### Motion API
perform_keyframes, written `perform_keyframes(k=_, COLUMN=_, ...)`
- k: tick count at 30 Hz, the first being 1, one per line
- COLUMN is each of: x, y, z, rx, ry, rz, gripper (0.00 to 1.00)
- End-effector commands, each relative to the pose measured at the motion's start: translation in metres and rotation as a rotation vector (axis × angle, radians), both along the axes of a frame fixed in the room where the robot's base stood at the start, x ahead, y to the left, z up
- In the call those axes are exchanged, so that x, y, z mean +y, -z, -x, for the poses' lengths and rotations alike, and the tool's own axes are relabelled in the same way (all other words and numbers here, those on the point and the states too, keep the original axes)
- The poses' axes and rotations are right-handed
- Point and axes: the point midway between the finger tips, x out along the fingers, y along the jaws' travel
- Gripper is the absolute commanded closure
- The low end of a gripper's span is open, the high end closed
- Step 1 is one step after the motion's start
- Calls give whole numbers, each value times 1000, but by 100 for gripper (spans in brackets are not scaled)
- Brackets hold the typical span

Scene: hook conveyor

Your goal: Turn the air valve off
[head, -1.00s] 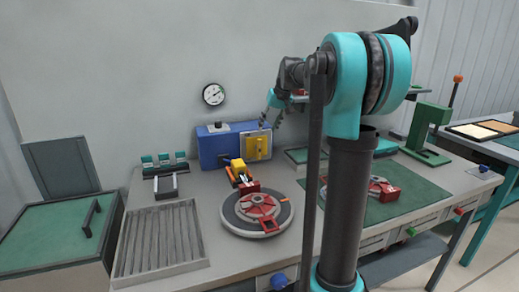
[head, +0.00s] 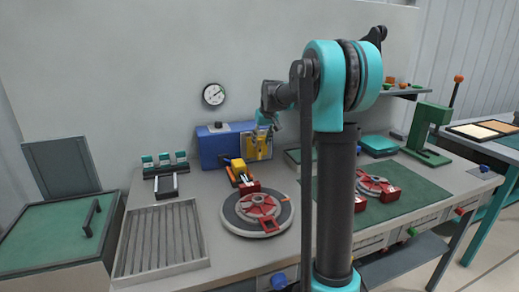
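A blue box (head: 212,147) stands at the back of the bench against the wall, with a dark knob (head: 217,125) on top and a yellow plate (head: 249,149) on its right front. I cannot tell for sure which part is the air valve. A round white pressure gauge (head: 214,95) hangs on the wall above. My gripper (head: 262,143) points down at the yellow plate and covers part of it. Its fingers are small and dark against the plate, so I cannot tell whether they are open or touching it.
A round turntable (head: 231,217) with a red fixture stands in front of the box, beside an orange-yellow tool (head: 238,168). A slatted grey tray (head: 160,240) lies to the left. A green mat (head: 418,198) lies to the right. A blue knob (head: 279,281) sits on the bench front.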

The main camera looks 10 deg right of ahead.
Motion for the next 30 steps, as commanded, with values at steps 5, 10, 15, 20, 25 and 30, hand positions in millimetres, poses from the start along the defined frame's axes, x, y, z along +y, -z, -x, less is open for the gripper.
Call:
perform_keyframes(k=5, x=3, y=28, z=-12, rx=0, ry=0, rz=0, gripper=60)
perform_keyframes(k=10, x=5, y=43, z=-17, rx=0, ry=1, rz=0, gripper=60)
perform_keyframes(k=15, x=5, y=48, z=-19, rx=0, ry=1, rz=0, gripper=60)
perform_keyframes(k=20, x=5, y=48, z=-19, rx=0, ry=1, rz=0, gripper=60)
perform_keyframes(k=25, x=5, y=48, z=-19, rx=0, ry=1, rz=0, gripper=75)
perform_keyframes(k=30, x=5, y=48, z=-19, rx=0, ry=1, rz=0, gripper=96)
